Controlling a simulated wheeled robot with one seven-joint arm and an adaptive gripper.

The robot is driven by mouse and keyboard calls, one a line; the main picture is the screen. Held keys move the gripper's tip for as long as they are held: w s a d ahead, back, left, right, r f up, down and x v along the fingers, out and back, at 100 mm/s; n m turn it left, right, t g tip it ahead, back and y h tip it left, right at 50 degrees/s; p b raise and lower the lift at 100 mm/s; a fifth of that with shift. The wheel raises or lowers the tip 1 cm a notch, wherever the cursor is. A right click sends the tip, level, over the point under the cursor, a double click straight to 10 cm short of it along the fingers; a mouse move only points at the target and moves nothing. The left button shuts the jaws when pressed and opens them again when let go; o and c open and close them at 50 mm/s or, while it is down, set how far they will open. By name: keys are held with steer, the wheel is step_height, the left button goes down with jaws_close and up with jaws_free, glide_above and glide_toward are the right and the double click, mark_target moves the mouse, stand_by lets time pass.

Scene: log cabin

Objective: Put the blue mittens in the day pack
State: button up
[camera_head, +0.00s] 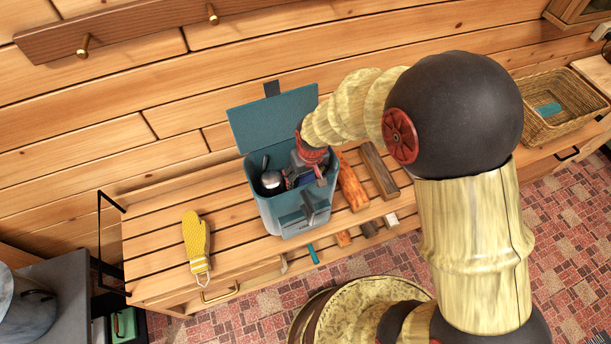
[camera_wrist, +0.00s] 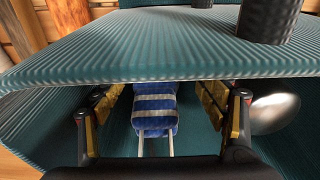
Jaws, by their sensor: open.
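The day pack (camera_head: 265,205) is a teal open bag on the slatted bench, its lid flap (camera_head: 270,120) folded back. My gripper (camera_head: 312,185) reaches down into its mouth. In the wrist view my gripper (camera_wrist: 160,100) is open, one yellow-padded finger on each side of the blue mittens (camera_wrist: 154,108). They have blue and white stripes and pale cords, and lie inside the pack. Only a dark blue bit of them (camera_head: 305,181) shows in the head view. The pack's ribbed teal edge crosses the wrist view and hides part of the scene.
A shiny metal item (camera_head: 271,180) is also in the pack; it shows right of my gripper in the wrist view (camera_wrist: 274,112). A yellow mitten (camera_head: 196,243) lies on the bench (camera_head: 150,250) at left. Wood pieces (camera_head: 378,172) lie right of the pack. A wicker basket (camera_head: 555,105) stands farther right.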

steer(key=shift+o, duration=0.3)
steer(key=s+d+r+m+t+p, duration=0.1)
steer(key=s+d+r, duration=0.2)
steer(key=r, duration=0.6)
steer(key=s+d+r+p, duration=0.1)
steer(key=s+d+r, duration=0.1)
steer(key=r, duration=0.6)
steer(key=s+d+r+m+t+p, duration=0.1)
steer(key=s+d+r, duration=0.2)
steer(key=r, duration=0.6)
steer(key=s+d+r+m+t+p, duration=0.1)
steer(key=s+d+r+p, duration=0.1)
steer(key=s+d+r, duration=0.5)
steer(key=s+r, duration=0.2)
steer(key=s, duration=0.2)
steer(key=shift+s+m+t+h, duration=0.3)
steer(key=shift+m+h, duration=0.1)
steer(key=shift+r, duration=0.1)
